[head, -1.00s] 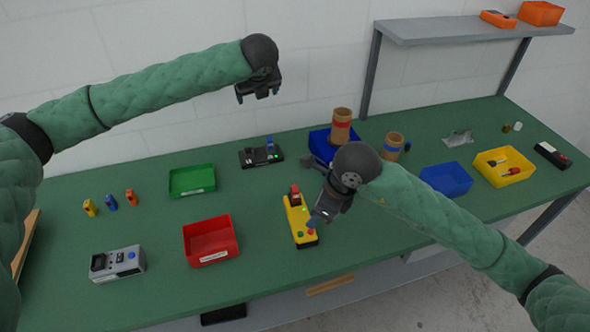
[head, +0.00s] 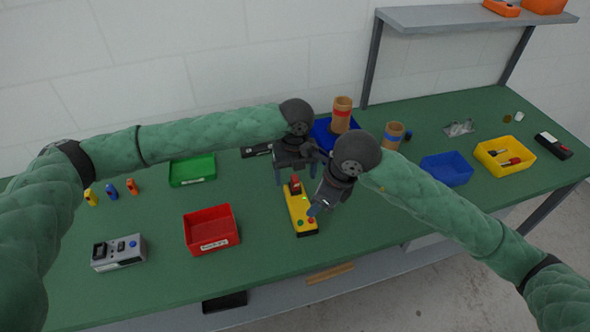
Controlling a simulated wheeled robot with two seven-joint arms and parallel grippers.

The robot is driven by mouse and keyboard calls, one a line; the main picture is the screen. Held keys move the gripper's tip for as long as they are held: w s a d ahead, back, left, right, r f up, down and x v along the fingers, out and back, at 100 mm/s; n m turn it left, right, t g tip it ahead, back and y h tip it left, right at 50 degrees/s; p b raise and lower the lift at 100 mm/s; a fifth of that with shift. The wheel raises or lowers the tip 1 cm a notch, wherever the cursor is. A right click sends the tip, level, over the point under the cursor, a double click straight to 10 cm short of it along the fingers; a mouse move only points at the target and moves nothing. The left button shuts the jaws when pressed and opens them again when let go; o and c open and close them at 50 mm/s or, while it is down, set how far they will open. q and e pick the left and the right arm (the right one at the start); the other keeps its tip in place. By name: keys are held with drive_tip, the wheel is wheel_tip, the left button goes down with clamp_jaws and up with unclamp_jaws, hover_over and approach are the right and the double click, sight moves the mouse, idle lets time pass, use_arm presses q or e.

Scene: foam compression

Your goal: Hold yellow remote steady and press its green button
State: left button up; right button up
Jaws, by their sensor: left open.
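The yellow remote (head: 298,210) lies on the green table in the middle of the head view. It has a red part at its far end, and a green button (head: 300,223) and a red button near its front end. My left gripper (head: 296,177) is open above the far end of the remote, its fingers pointing down on either side of it. Whether they touch it cannot be told. My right gripper (head: 313,211) is tilted down, its tip by the remote's right front edge, close to the buttons. Its jaw opening is not clear.
A red bin (head: 211,246) and a green bin (head: 192,183) stand to the left. A dark blue bin (head: 321,131) and brown cylinders (head: 341,122) are behind my grippers. A grey device (head: 118,263) lies front left. The table front of the remote is clear.

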sight(295, 188)
use_arm(q)
drive_tip(key=shift+f, duration=3.2)
drive_tip(key=c, duration=1.2)
drive_tip(key=shift+c, duration=0.2)
use_arm(e)
clamp_jaws()
